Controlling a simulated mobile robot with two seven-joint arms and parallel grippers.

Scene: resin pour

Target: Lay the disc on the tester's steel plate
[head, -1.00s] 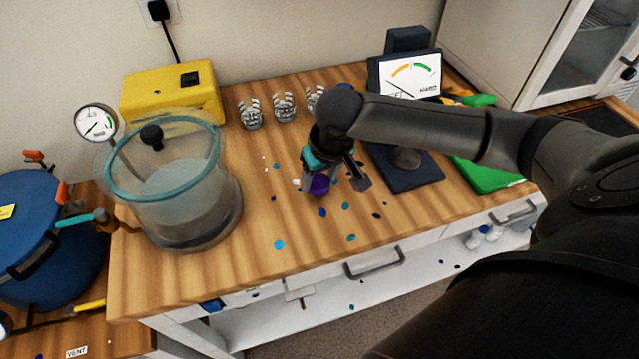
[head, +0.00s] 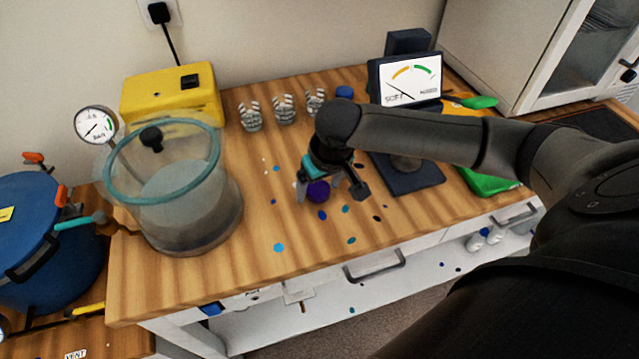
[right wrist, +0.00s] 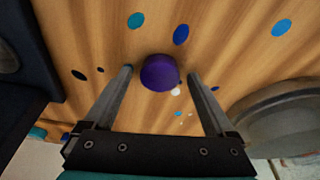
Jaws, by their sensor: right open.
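The purple disc (head: 318,191) is at the middle of the wooden bench, right of the vacuum chamber. It also shows in the right wrist view (right wrist: 160,72), between the fingertips with gaps at both sides. My right gripper (head: 331,191) is open around it, pointing down; the right wrist view shows both its fingers (right wrist: 160,74) spread. The tester (head: 404,80) stands at the back right with a dial screen. Its round steel plate (head: 406,163) sits on the dark base, partly hidden by my right arm, with nothing seen on it. My left gripper is out of view.
The glass vacuum chamber (head: 172,195) stands on the left, with a yellow box (head: 172,92) behind it. Small coloured spots dot the wood. A green thing (head: 490,179) lies right of the tester.

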